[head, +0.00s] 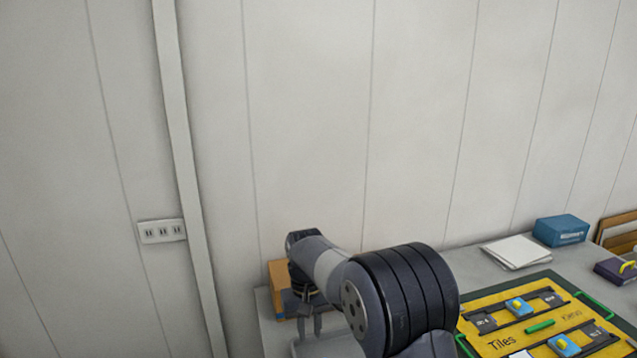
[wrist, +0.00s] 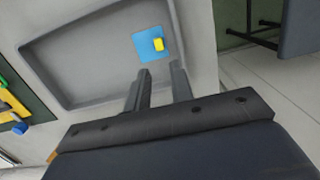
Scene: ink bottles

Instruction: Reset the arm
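My gripper (head: 310,322) hangs at the left end of the table, partly hidden by my arm. In the wrist view my gripper (wrist: 160,68) has its two fingers apart with nothing between them. Past the fingertips a blue square tile with a yellow knob (wrist: 145,41) lies in a grey tray (wrist: 62,72). The fingers look apart from the tile; their exact height above the tray cannot be told. Only a bit of the tray shows in the head view.
An orange-brown box (head: 279,273) is beside my gripper, near the wall.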

